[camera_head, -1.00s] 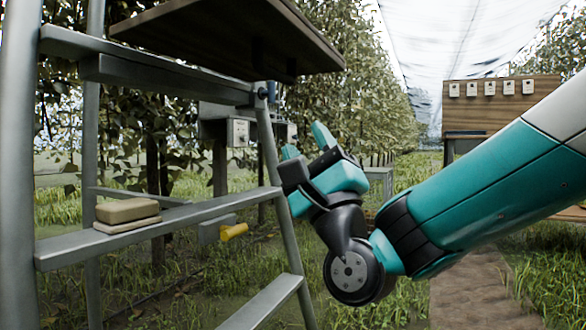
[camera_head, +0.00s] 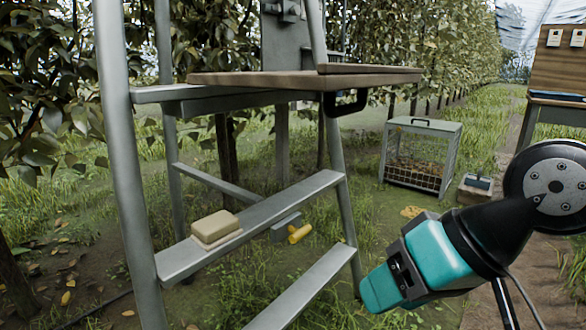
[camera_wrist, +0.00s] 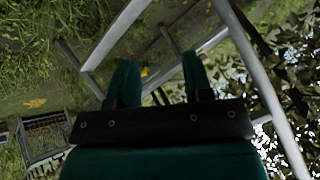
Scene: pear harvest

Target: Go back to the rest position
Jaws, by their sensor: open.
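My gripper (camera_head: 378,290) is at the lower right of the head view, to the right of the metal ladder (camera_head: 262,215) and pointing down and left. In the wrist view its two teal fingers (camera_wrist: 160,63) stand apart with nothing between them. From the head view I cannot tell how far the gripper is from the ladder's right leg.
The ladder carries a wooden board (camera_head: 255,79) and a tan block (camera_head: 215,227) on a step. A yellow-handled tool (camera_head: 299,234) shows behind it. A wire-sided crate (camera_head: 420,150) and a small box (camera_head: 475,188) stand on the grass. A wooden panel (camera_head: 558,65) is at right.

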